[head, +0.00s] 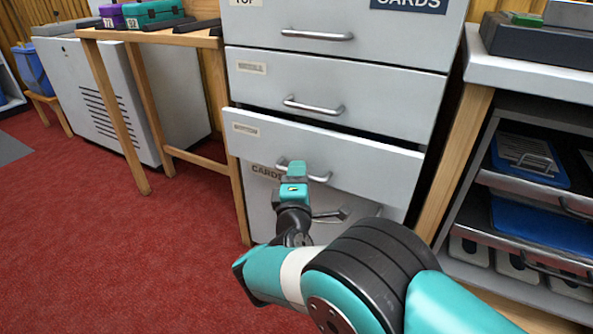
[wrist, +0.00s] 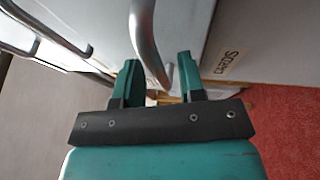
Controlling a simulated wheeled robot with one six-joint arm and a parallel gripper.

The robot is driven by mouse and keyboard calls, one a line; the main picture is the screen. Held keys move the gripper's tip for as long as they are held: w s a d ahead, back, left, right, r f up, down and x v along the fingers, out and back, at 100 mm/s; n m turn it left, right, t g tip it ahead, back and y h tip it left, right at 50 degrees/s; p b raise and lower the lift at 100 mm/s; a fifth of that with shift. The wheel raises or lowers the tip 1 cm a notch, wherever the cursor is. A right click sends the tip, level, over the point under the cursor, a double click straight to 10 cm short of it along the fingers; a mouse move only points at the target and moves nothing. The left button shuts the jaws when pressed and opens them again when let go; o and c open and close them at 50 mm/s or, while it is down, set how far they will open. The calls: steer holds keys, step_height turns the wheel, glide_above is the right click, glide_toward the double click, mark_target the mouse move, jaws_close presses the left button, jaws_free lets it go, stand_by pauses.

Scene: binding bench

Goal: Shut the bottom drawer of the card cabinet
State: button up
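The grey card cabinet (head: 345,205) stands in the middle of the head view. Its bottom drawer (head: 362,163), with a small label at its left, stands out a little from the cabinet, with a dark gap above its front. The drawer's bar handle (head: 320,178) is partly hidden behind my gripper (head: 292,172). In the wrist view my gripper (wrist: 157,82) is open, its two teal fingers apart. The curved metal handle (wrist: 143,40) runs between or just beyond the fingers; I cannot tell whether they touch it.
The middle drawer (head: 375,104) and top drawer (head: 385,38) are above. A wooden table (head: 140,100) stands left, with open red carpet (head: 110,240) before it. A shelf unit with trays (head: 530,230) stands close on the right.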

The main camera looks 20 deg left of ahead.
mark_target(309, 168)
steer(key=shift+w+d, duration=0.1)
steer(key=shift+w, duration=0.2)
steer(key=shift+c, duration=0.2)
steer(key=shift+d, duration=0.1)
jaws_close()
steer(key=w+b, duration=0.1)
steer(key=w, duration=0.2)
steer(key=shift+w+d, duration=0.15)
steer(key=shift+w, duration=0.2)
steer(key=shift+w+r, duration=0.1)
steer(key=shift+w, duration=0.3)
steer(key=shift+o, duration=0.2)
jaws_free()
steer(key=shift+f, duration=0.2)
